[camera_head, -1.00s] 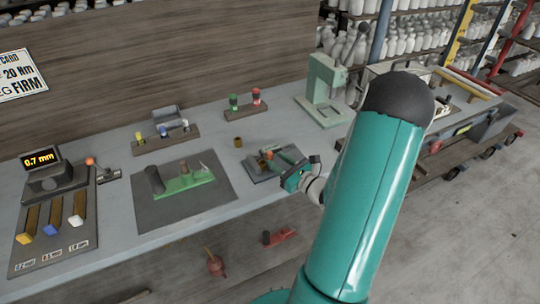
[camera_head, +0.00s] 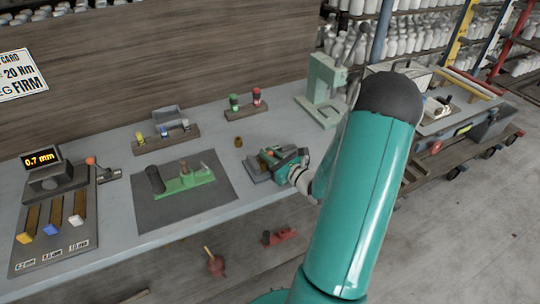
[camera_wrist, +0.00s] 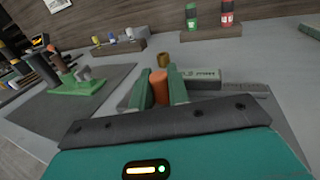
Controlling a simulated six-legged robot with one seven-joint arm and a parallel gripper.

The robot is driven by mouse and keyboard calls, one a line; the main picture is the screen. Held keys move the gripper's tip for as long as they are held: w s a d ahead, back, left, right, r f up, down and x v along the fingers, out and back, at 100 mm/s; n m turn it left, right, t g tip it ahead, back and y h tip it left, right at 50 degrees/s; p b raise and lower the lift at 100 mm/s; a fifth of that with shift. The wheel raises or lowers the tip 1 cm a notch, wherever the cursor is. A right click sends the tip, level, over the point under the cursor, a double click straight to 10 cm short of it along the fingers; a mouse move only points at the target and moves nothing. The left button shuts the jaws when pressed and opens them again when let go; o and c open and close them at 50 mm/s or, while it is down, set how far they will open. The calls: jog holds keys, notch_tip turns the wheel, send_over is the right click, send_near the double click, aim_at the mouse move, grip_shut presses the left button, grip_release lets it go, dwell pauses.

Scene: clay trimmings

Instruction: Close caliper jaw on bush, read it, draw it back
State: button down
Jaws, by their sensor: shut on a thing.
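The caliper (camera_head: 258,175) is a grey block fixture near the bench's front edge, left of my gripper (camera_head: 275,158). In the wrist view my gripper (camera_wrist: 161,87) has its two green fingers on either side of an orange upright knob (camera_wrist: 160,88) on the caliper, shut on it. A small brass bush (camera_wrist: 163,60) shows just beyond the fingers; I cannot tell whether it sits in the caliper. A brass bush (camera_head: 238,142) stands on the bench behind the caliper. My gripper hides most of the caliper's jaws. A display (camera_head: 41,160) reads 0.7 mm.
A green fixture (camera_head: 185,184) on a dark mat lies left of the caliper. Racks with coloured pieces (camera_head: 165,138) and with green and red pieces (camera_head: 247,108) stand behind. A pale green press (camera_head: 323,90) stands at back right.

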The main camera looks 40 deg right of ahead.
jog(key=d, duration=0.2)
jog(key=shift+s+d, duration=0.35)
jog(key=shift+s, duration=0.05)
jog(key=c, duration=1.4)
grip_release()
jog(key=shift+a, duration=0.1)
jog(key=s, duration=1.3)
jog(key=shift+s+d, duration=0.2)
jog(key=shift+s, duration=0.2)
